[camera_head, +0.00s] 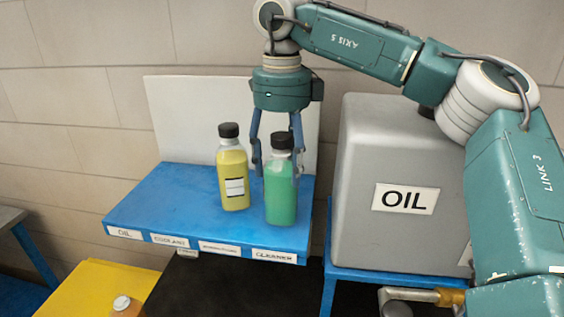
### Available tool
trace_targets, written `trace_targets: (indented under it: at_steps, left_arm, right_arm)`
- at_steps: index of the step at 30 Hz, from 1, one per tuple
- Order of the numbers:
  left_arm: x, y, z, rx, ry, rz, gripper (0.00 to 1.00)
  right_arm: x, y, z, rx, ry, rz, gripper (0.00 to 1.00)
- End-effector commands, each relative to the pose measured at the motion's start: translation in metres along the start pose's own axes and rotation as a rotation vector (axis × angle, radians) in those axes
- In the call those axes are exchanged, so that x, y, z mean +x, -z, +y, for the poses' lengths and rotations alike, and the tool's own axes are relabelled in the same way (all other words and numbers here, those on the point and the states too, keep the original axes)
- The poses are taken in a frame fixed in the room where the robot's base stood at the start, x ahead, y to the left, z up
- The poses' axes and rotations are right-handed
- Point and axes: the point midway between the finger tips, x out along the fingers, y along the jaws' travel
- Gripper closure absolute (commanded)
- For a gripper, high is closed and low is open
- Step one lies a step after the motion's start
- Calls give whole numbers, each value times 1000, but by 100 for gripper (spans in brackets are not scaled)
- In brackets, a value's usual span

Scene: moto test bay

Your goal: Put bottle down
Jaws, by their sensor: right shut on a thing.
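My right gripper (277,168) points down over the blue shelf (150,208), shut on a green bottle (281,203) with a black cap. The bottle is upright near the right end of the shelf, above the "cleaner" label (275,256). Its base appears to be at the shelf surface, but I cannot tell whether it touches. A yellow bottle (233,182) with a black cap and white label stands upright just left of it. My left gripper is not in view.
A big grey tank (388,150) marked OIL stands close right of the shelf. A white panel (190,110) rises behind the shelf. The shelf's left half is clear. Below left, a yellow surface (90,288) shows with a white-capped bottle (125,306) beside its edge.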

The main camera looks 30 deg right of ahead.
Motion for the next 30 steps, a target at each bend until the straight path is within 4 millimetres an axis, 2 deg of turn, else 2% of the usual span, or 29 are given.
trace_targets:
  at_steps: [2,3,5,9,17,20,26,27,30]
  left_arm:
    - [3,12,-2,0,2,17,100]
    - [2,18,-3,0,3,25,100]
    - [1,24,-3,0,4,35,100]
    - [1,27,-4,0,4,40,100]
    - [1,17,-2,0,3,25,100]
    - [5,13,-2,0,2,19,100]
    - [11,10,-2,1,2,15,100]
    - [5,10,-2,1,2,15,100]
    - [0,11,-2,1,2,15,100]
  right_arm:
    - [2,0,0,-1,0,-2,99]
    - [2,0,0,0,0,0,34]
    - [2,0,0,0,0,0,23]
    - [2,0,0,0,0,0,23]
    - [-5,-1,0,0,1,-2,23]
    - [-18,-2,0,0,3,-3,23]
    - [-62,-2,1,0,1,-3,23]
    - [-75,-1,0,2,2,-2,23]
    - [-95,-1,0,2,3,-2,23]
